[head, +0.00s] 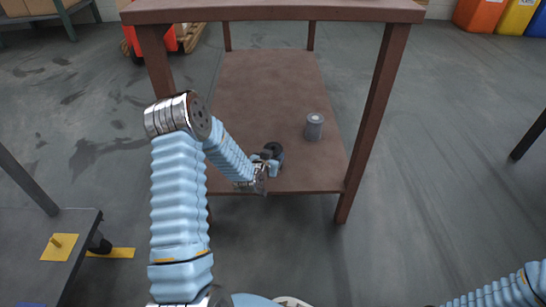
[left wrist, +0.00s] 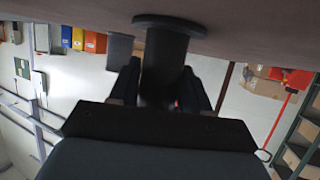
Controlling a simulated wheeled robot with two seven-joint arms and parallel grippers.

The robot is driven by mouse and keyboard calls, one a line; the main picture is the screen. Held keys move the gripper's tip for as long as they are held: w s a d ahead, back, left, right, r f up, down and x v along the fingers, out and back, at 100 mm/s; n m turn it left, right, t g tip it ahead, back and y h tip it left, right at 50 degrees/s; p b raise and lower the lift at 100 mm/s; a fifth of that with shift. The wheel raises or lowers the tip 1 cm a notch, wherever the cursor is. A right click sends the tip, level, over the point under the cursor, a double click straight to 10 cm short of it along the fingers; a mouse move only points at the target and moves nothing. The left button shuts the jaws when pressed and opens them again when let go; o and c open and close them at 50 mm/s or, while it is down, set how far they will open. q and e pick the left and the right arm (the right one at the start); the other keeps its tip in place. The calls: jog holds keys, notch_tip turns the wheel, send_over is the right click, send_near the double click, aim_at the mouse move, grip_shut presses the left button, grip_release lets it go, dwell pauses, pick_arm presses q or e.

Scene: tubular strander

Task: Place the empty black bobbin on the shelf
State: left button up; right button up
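The black bobbin (head: 274,149) is at the near part of the brown lower shelf (head: 262,88) in the head view. In the left wrist view, which is upside down, the bobbin (left wrist: 164,55) shows its dark barrel and a wide flange at the shelf surface. My left gripper (head: 264,169) reaches in over the shelf's front edge. Its two fingers (left wrist: 161,85) lie on either side of the barrel and look closed on it. Any small gap at the fingers or under the flange is too dark to tell. My right gripper is out of view.
A grey bobbin (head: 314,127) stands on the same shelf, to the right of the black one. Brown table legs (head: 372,110) and the tabletop (head: 270,11) frame the shelf. The shelf behind the bobbins is clear. A dark low platform (head: 30,250) stands at lower left.

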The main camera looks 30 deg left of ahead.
pick_arm(q)
jog(key=o, duration=0.4)
jog(key=shift+r+p, duration=0.3)
jog(key=p+v, duration=0.1)
jog(key=v, duration=1.1)
jog(key=s+d+f+g+h, duration=0.2)
jog(key=s+d+f+g, duration=0.1)
jog(key=d+f, duration=0.35)
jog(key=s+d+f+g+h, duration=0.2)
jog(key=s+d+f+g, duration=0.1)
jog(key=d+f, duration=0.3)
jog(key=s+d+f+g, duration=0.1)
jog(key=s+d+g, duration=0.1)
jog(key=s+d, duration=0.1)
jog(key=s+d+f+g+h, duration=0.1)
jog(key=s+d+f+g, duration=0.1)
jog(key=s+d, duration=0.2)
jog(key=s+d+f+g+h, duration=0.1)
jog(key=s+d+g, duration=0.1)
jog(key=s+d, duration=0.2)
jog(key=shift+s+d+f+g, duration=0.1)
jog(key=shift+s+g, duration=0.05)
jog(key=shift+s, duration=0.4)
jog(key=shift+s+f+g, duration=0.1)
jog(key=shift+s+g, duration=0.05)
jog(key=shift+s, duration=0.4)
